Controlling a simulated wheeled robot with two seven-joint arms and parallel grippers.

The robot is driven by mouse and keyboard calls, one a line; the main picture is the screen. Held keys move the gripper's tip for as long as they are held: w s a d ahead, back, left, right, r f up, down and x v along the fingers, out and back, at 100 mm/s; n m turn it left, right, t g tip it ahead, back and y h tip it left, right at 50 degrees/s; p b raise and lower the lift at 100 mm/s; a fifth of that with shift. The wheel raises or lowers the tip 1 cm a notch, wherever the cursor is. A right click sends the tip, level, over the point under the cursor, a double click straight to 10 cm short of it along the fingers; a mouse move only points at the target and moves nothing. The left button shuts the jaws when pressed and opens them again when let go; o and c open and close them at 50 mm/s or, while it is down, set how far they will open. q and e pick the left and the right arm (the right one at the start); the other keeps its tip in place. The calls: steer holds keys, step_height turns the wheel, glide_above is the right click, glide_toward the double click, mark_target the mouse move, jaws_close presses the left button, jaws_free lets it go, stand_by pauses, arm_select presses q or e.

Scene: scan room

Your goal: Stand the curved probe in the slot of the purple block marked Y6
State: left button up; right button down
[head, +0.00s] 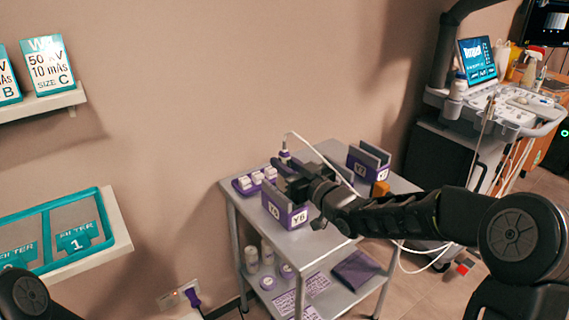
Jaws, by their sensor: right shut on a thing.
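The purple block marked Y6 (298,218) stands on the top shelf of the grey cart, with a slot between its upright walls. My right gripper (284,175), reaching in from the right, is over the back of this block. It is shut on the curved probe (284,154), a white and purple piece with a white cable arching from its top to the right. The probe's lower part is hidden by the gripper, so I cannot tell whether it touches the block. My left gripper is out of view.
A purple tray with white pieces (240,188) is left of the gripper. An ultrasound machine (500,105) stands to the right.

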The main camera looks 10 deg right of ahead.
steer(key=shift+f+b, duration=0.65)
stand_by(1.0)
steer(key=c, duration=1.2)
jaws_free()
steer(key=shift+o, duration=0.2)
steer(key=shift+s+d, duration=0.1)
steer(key=v, duration=0.7)
steer(key=shift+s, duration=0.3)
